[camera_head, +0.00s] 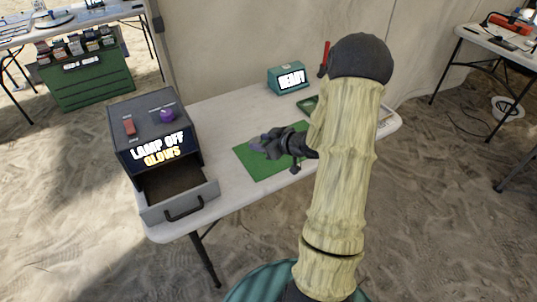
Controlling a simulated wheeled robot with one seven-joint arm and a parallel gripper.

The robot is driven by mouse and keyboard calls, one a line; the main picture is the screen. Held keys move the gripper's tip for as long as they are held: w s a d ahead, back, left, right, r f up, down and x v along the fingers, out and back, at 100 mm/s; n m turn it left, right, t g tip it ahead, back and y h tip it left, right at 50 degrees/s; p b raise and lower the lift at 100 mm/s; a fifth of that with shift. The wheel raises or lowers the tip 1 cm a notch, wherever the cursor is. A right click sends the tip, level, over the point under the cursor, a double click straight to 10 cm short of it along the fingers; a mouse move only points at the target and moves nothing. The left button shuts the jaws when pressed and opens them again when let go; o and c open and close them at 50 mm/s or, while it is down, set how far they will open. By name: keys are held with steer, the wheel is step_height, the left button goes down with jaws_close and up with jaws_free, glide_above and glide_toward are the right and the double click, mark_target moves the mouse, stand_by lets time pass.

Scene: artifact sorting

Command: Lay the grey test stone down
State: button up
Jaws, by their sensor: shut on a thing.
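My gripper (264,143) is over the left-middle part of the green mat (252,167) on the white table. It is shut on a small purplish-grey stone (257,145), which shows at the fingertips and is partly hidden by them. I take this to be the grey test stone, though its tint looks purple here. I cannot tell whether the stone touches the mat or hangs just above it. My arm hides the right part of the mat.
A dark box (155,130) reading "LAMP OFF GLOWS" stands at the left, with a red switch (129,126) and purple knob (168,115) on top. Its grey drawer (180,199) is open and looks empty. A green tray (308,106) is partly hidden.

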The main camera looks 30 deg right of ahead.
steer(key=shift+f, duration=1.55)
steer(key=shift+f+b, duration=0.5)
steer(key=shift+f, duration=1.35)
steer(key=shift+f, duration=0.15)
steer(key=o, duration=1)
